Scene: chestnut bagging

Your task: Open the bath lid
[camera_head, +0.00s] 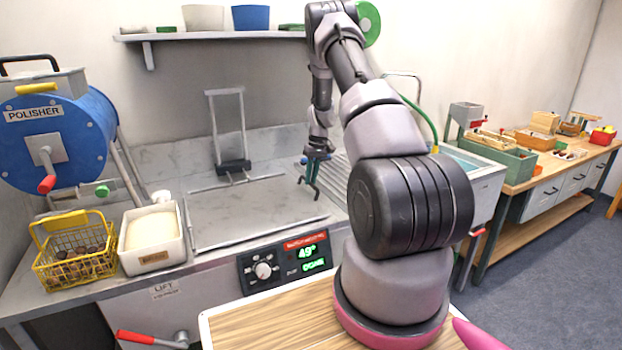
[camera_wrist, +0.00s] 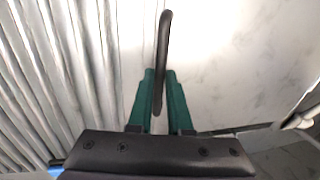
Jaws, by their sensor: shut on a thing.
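The bath lid (camera_head: 250,217) is a flat grey metal panel in the counter, and it looks closed. My gripper (camera_head: 309,183) is at the lid's right side, pointing down. In the wrist view, the green fingers of my gripper (camera_wrist: 160,78) are shut on a dark, thin bar handle (camera_wrist: 164,35), which runs up between them. In the head view the handle is small and hard to separate from the fingers.
A control panel (camera_head: 285,262) reading 49° and DONE is on the counter front. A yellow basket of chestnuts (camera_head: 75,243) and a white tub (camera_head: 151,238) stand left, below the blue polisher (camera_head: 55,135). A metal frame (camera_head: 228,130) stands behind the lid.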

